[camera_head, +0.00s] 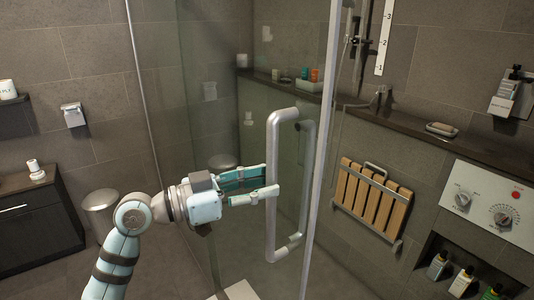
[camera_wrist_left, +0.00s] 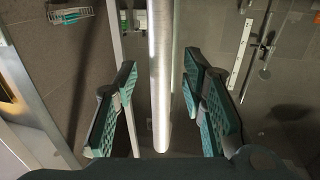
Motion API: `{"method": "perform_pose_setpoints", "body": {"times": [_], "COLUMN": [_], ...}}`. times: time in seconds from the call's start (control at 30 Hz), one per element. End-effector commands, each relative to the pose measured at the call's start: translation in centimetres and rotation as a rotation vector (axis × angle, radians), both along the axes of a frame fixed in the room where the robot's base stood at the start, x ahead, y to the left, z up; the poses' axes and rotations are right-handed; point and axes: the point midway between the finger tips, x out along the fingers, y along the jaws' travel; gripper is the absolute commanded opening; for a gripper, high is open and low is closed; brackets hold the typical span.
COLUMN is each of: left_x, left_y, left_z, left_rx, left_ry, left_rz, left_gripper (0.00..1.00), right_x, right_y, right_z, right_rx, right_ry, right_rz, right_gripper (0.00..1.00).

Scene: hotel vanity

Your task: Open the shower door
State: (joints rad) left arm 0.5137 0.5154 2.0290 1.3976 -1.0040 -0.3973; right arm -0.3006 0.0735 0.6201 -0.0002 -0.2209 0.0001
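The shower door (camera_head: 240,95) is clear glass, bordered by a metal upright (camera_head: 325,110) to the right of its handle. A grey, vertical, D-shaped door handle (camera_head: 272,150) stands out from the glass. My left gripper (camera_head: 270,188) is at the middle of the handle's bar, its fingers pointing right. In the left wrist view its two green-padded fingers (camera_wrist_left: 160,98) are spread, with the handle bar (camera_wrist_left: 160,50) between them. Gaps show on both sides of the bar. My right gripper is in neither view.
Beyond the glass are a ledge with small bottles (camera_head: 304,74), a wooden folding seat (camera_head: 372,198) and a control panel (camera_head: 490,203). A metal bin (camera_head: 102,207) and a dark cabinet (camera_head: 38,225) stand to the left.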

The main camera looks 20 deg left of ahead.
Motion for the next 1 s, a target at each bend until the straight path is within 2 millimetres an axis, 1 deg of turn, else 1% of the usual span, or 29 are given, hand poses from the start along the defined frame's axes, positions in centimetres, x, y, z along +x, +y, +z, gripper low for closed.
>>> {"method": "perform_pose_setpoints", "body": {"times": [0.03, 0.2, 0.47, 0.57, 0.7, 1.0], "left_x": [0.6, 1.6, 1.8, 1.8, 1.8, 1.8], "left_y": [-0.7, -1.9, -2.1, -2.1, -2.1, -2.0], "left_z": [0.3, -0.1, -0.3, -0.3, -0.3, -0.3], "left_rx": [-0.006, -0.002, 0.000, 0.000, -0.001, -0.001], "left_ry": [0.000, 0.000, 0.000, 0.000, -0.001, -0.001], "left_rz": [-0.001, 0.000, 0.000, 0.000, 0.000, 0.001], "left_gripper": [0.38, 0.38, 0.38, 0.23, 0.01, 0.00], "right_x": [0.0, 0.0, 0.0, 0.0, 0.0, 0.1], "right_y": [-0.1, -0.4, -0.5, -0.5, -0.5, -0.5], "right_z": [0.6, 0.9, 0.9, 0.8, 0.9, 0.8], "right_rx": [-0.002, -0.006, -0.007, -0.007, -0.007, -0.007], "right_ry": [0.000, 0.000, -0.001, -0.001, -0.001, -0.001], "right_rz": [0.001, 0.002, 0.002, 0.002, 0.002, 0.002], "right_gripper": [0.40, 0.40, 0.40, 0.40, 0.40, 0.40]}}
